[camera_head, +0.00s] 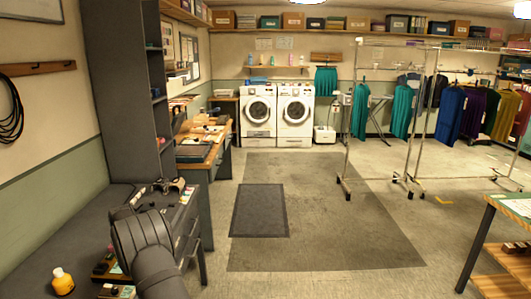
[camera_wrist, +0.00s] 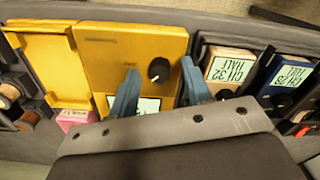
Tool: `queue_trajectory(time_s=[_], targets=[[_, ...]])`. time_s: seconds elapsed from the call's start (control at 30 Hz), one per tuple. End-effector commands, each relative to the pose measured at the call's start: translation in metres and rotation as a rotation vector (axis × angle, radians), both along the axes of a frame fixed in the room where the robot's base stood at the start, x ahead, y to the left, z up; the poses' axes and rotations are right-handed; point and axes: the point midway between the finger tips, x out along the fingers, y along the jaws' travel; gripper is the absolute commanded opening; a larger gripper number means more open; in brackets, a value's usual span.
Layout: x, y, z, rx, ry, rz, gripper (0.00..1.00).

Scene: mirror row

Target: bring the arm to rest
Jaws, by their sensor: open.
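My gripper (camera_wrist: 160,86) shows in the wrist view with its two blue-grey fingers apart and nothing seen held between them. The fingers reach over a yellow box (camera_wrist: 110,52) with a black knob (camera_wrist: 159,69). The knob lies between the fingertips in the picture; I cannot tell whether either finger touches the box. A small lit display (camera_wrist: 148,105) shows between the fingers, partly hidden by the gripper body. In the head view my arm stands bent over the dark bench (camera_head: 50,240) at lower left, and the fingers cannot be made out there.
Thread spools (camera_wrist: 9,96) lie at left. A yellow bottle (camera_head: 63,282) stands on the bench. A dark shelf unit (camera_head: 118,80) rises behind.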

Motion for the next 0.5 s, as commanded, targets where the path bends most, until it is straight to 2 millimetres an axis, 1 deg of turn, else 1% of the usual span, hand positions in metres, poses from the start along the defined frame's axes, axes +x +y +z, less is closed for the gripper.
queue_trajectory(time_s=[0.5], targets=[[-0.0003,0.0000,0.0005,0.000,-0.001,0.423,0.45]])
